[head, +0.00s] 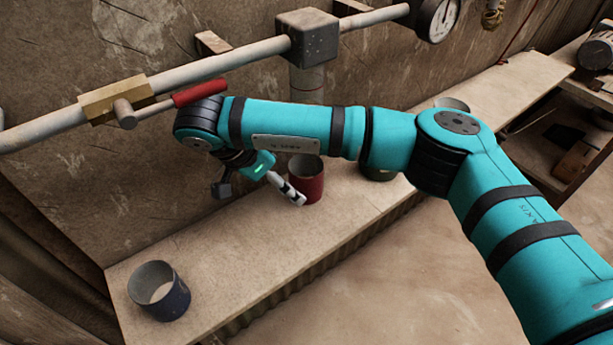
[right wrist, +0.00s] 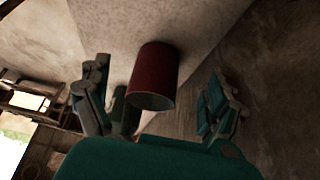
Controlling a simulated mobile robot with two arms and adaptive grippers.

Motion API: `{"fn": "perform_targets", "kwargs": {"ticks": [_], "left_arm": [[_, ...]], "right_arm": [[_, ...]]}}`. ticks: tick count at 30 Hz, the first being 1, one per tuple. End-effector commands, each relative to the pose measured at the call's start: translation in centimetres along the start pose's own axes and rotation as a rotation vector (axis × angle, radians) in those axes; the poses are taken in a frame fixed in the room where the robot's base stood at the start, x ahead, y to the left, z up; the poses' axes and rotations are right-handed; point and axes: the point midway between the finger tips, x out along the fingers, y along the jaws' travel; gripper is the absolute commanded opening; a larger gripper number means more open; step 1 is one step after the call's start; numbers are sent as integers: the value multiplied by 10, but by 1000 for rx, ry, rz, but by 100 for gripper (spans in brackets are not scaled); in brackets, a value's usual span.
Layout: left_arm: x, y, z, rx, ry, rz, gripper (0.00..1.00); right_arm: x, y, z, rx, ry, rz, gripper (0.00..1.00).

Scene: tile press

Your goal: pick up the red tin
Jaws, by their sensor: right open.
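The red tin (head: 312,185) stands upright on the pale bench, and its upper part is partly hidden by my right arm in the head view. In the right wrist view the red tin (right wrist: 153,72) shows between the two fingers, its open rim facing the camera. My right gripper (head: 260,194) is open and empty, at the left of the tin; one finger overlaps the tin's left side in the head view. The fingers also frame it in the right wrist view (right wrist: 158,86). I cannot tell whether they touch it. My left gripper is not in view.
A dark blue tin (head: 171,301) stands at the near left of the bench (head: 222,262). An olive tin (head: 378,174) is mostly hidden by my arm. A pipe (head: 222,64) with a red-handled valve (head: 199,93) runs above the bench, close to my right wrist.

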Motion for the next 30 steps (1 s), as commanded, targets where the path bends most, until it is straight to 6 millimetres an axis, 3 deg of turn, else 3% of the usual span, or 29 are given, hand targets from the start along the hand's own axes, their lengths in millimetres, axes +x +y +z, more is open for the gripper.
{"fn": "perform_targets", "kwargs": {"ticks": [11,18,26,30], "left_arm": [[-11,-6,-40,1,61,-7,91],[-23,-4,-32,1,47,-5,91],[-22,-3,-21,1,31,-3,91],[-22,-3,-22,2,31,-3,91]], "right_arm": [[18,1,-35,2,-1,3,93],[47,1,-37,-2,-2,1,93],[52,0,-36,-2,-1,0,93],[52,0,-36,-2,-1,0,76]]}}
